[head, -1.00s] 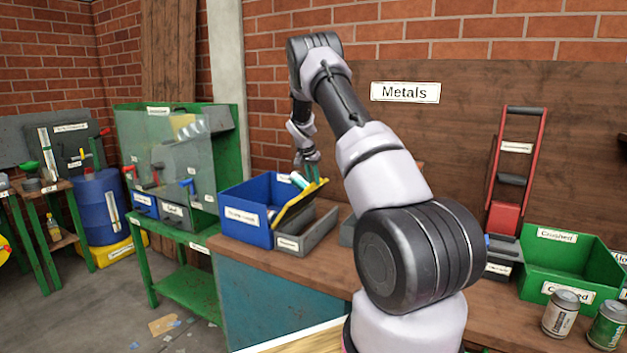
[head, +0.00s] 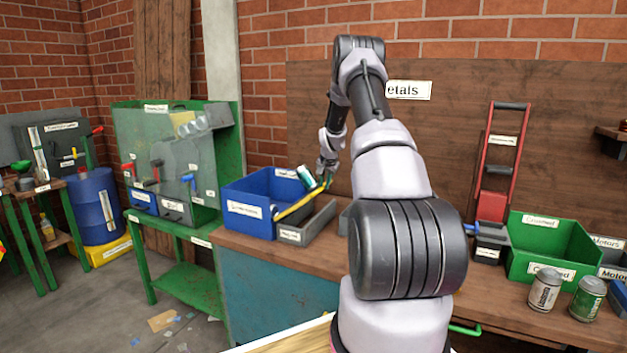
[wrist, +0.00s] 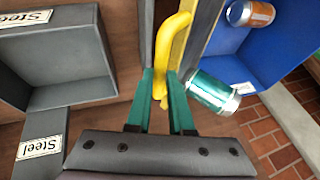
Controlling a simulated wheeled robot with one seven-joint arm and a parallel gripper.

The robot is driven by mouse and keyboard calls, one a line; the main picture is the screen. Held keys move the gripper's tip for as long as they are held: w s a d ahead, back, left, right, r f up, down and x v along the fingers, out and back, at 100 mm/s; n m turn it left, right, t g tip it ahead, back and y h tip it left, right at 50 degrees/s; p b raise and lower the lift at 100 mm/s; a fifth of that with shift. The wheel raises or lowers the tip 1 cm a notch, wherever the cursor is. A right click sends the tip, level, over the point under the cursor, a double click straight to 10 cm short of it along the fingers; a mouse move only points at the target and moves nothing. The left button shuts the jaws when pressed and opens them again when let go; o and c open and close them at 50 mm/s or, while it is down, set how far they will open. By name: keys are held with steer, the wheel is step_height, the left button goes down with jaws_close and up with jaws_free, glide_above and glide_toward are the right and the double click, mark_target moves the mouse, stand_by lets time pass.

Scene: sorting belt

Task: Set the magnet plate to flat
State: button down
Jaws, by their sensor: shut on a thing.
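The magnet plate shows as a narrow tilted strip (head: 296,207) with a yellow edge between the blue bin (head: 247,211) and the grey steel bin (head: 292,235). Its yellow handle (wrist: 172,45) runs down between my fingers in the wrist view. My gripper (wrist: 160,82) is shut on that handle, with one teal finger on each side. In the head view my gripper (head: 326,181) is at the plate's raised right end. A teal can (wrist: 213,92) is close beside the plate on the blue bin's side; I cannot tell whether it touches the plate.
An orange can (wrist: 250,13) lies in the blue bin. Another grey steel-labelled bin (wrist: 68,95) is left of the handle. On the bench to the right stand a red can crusher (head: 493,205), a green bin (head: 541,250) and two cans (head: 545,291).

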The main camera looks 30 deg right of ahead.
steer(key=s+d+f, duration=0.3)
steer(key=s+f, duration=0.1)
steer(key=f, duration=0.6)
steer(key=shift+s, duration=0.15)
steer(key=shift+d, duration=0.15)
steer(key=shift+s+d, duration=0.1)
steer(key=shift+s, duration=0.05)
steer(key=c, duration=0.8)
jaws_free()
steer(key=shift+w+a+r, duration=0.15)
steer(key=shift+w+a, duration=0.05)
steer(key=shift+w, duration=0.05)
steer(key=v, duration=1.1)
